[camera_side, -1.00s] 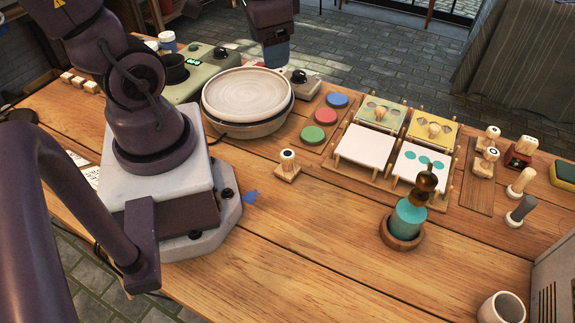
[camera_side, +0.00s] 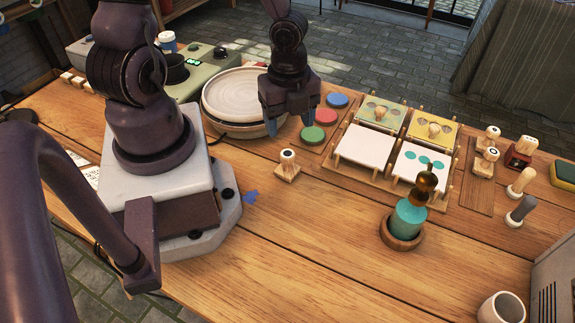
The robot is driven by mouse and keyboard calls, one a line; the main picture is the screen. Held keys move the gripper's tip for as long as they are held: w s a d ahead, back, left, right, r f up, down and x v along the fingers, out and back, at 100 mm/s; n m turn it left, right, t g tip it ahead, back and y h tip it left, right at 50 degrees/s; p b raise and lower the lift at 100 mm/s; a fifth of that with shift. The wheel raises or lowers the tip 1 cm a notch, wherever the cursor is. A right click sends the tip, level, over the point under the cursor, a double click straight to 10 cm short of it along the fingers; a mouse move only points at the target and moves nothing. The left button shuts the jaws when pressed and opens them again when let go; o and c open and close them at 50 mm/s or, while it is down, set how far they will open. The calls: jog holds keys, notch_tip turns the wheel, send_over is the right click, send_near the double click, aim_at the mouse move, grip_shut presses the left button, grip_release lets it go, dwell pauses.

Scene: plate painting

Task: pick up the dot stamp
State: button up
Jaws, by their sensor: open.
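A small wooden stamp with a black dot on its round top (camera_side: 287,168) stands alone on the table, left of the paint pads. Two similar wooden stamps, one at the rack's near end (camera_side: 485,162) and one behind it (camera_side: 487,139), stand at the right; their top marks are small, so I cannot tell surely which is the dot stamp. My gripper (camera_side: 290,125) is open and empty, pointing down above and just behind the lone stamp, apart from it. It covers part of the wheel's right edge.
A pottery wheel (camera_side: 240,92) stands behind. Red, green and blue paint pads (camera_side: 313,134) lie beside a wooden rack with white and yellow tiles (camera_side: 366,147). A teal bottle (camera_side: 407,219) stands in a wooden dish. The front middle of the table is clear.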

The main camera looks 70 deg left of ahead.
aim_at(288, 154)
jog(key=shift+f, duration=2.8)
jog(key=shift+s+d+f, duration=0.1)
jog(key=shift+s+f, duration=0.05)
jog(key=shift+f, duration=0.95)
jog(key=shift+s+d+f, duration=0.1)
jog(key=shift+f, duration=0.95)
jog(key=shift+w+a+f, duration=0.1)
jog(key=shift+f, duration=0.35)
jog(key=c, duration=1)
